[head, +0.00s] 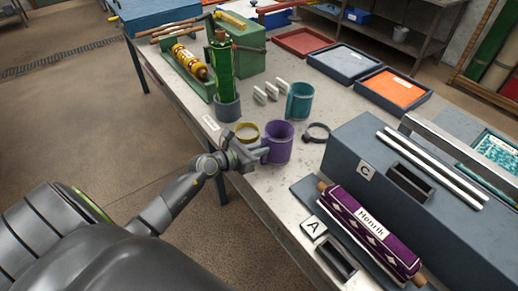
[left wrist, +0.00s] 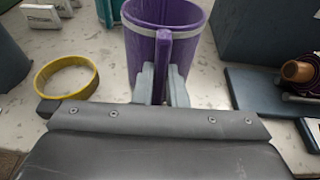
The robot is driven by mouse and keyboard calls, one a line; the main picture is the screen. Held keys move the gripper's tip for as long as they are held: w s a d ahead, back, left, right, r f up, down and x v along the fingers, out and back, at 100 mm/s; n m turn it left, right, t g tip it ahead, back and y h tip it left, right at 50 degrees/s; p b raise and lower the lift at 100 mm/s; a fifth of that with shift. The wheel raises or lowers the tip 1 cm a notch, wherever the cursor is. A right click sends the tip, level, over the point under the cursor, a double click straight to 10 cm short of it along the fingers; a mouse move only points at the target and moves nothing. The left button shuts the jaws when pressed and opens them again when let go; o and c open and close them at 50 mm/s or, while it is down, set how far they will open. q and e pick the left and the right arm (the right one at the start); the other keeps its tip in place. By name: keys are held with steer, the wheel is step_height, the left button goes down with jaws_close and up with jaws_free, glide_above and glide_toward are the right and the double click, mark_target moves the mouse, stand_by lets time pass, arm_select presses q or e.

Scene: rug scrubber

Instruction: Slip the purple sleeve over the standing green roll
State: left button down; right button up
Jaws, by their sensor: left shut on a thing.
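The purple sleeve (head: 280,142) is an open-topped tube with a side tab, upright at the near part of the bench. My left gripper (head: 258,154) is shut on the sleeve's tab; the left wrist view shows both fingers (left wrist: 162,84) pinching the tab of the sleeve (left wrist: 190,50). I cannot tell whether the sleeve touches the bench. The green roll (head: 221,65) stands upright in a grey cup-like holder (head: 228,108), farther back and left of the sleeve. My right gripper is not in view.
A yellow ring (head: 247,131), a dark ring clamp (head: 317,133) and a teal sleeve (head: 300,101) surround the purple sleeve. Small white blocks (head: 271,91) stand near the green roll. A grey block (head: 350,150) and a purple patterned roll (head: 368,232) occupy the right side.

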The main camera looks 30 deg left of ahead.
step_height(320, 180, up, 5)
steer(key=p, duration=0.4)
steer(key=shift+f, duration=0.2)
